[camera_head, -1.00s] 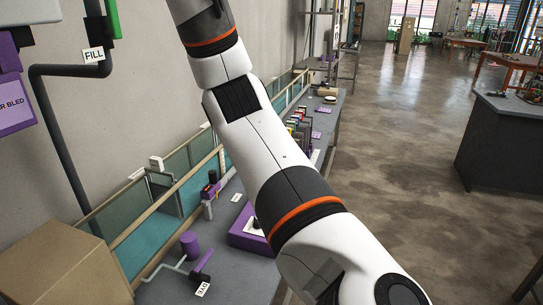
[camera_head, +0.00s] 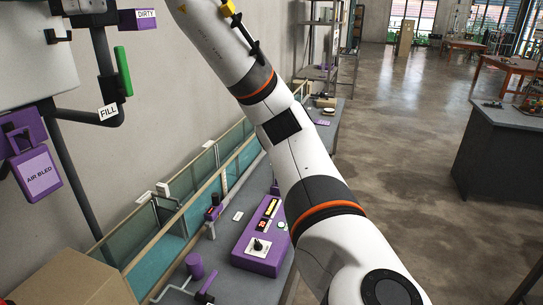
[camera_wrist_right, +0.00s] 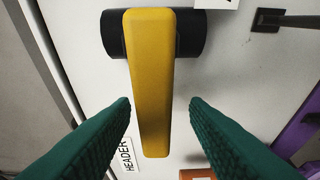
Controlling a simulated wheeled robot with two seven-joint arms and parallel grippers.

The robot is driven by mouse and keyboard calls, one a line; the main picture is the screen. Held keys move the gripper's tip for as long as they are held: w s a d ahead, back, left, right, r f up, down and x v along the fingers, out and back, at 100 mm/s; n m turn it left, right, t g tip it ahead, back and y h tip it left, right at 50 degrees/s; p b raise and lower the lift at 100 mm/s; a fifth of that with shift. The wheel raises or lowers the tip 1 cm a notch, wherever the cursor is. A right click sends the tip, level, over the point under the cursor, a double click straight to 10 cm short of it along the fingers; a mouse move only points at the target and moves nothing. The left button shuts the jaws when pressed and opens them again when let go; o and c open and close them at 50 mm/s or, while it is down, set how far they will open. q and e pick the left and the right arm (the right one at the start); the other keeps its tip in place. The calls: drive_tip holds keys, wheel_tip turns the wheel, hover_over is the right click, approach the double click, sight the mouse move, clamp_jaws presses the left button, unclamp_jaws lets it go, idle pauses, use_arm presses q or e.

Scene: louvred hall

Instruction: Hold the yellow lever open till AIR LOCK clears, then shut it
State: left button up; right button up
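The yellow lever (camera_wrist_right: 151,85) fills the middle of the right wrist view. It hangs down from a dark round pivot (camera_wrist_right: 112,34) on a pale panel. My right gripper (camera_wrist_right: 160,106) is open, with one green finger on each side of the lever's lower part. A gap shows between each finger and the lever. In the head view my right arm reaches up out of the top edge, and its gripper is out of sight. No AIR LOCK sign shows; a purple sign (camera_head: 40,175) reads AIR BLED. My left gripper is not in view.
A green handle (camera_head: 123,70) and a FILL label (camera_head: 107,112) are on dark piping at upper left, near a purple DIRTY sign (camera_head: 137,19). A purple control box (camera_head: 258,240) stands on the grey bench. A cardboard box (camera_head: 85,280) is at lower left. Open floor lies to the right.

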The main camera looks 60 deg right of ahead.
drive_tip(key=shift+r, duration=0.1)
drive_tip(key=a+b+v, duration=0.1)
drive_tip(key=v, duration=0.6)
drive_tip(key=shift+s+b, duration=0.2)
drive_tip(key=shift+b, duration=0.1)
drive_tip(key=shift+s+d, duration=0.1)
drive_tip(key=b+v, duration=0.4)
drive_tip(key=v, duration=0.7)
drive_tip(key=shift+s+d, duration=0.15)
drive_tip(key=shift+s, duration=0.25)
drive_tip(key=shift+w, duration=0.1)
